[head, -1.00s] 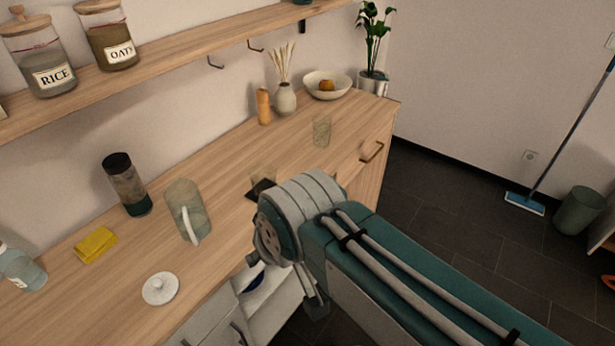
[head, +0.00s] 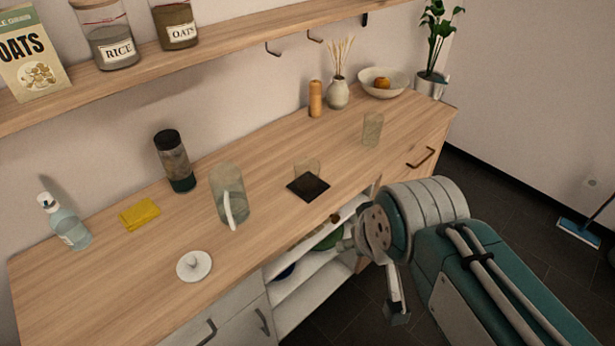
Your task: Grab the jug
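The jug (head: 226,182) is clear glass with a white handle facing the front. It stands upright on the wooden counter, left of the middle in the head view. A round white lid (head: 194,266) with a knob lies on the counter in front of it. My arm reaches in from the lower right, well right of the jug and apart from it. Parts of my gripper (head: 376,282) seem to show beyond the arm joint, low by the counter's front. The joint hides much of it, and I cannot tell how its fingers stand.
A dark-lidded bottle (head: 174,162) stands close behind the jug, left. A yellow cloth (head: 140,214) and spray bottle (head: 64,222) are farther left. Right are a dark square mat (head: 308,187) with a glass (head: 306,168) and another glass (head: 372,130). A shelf (head: 215,52) overhangs behind.

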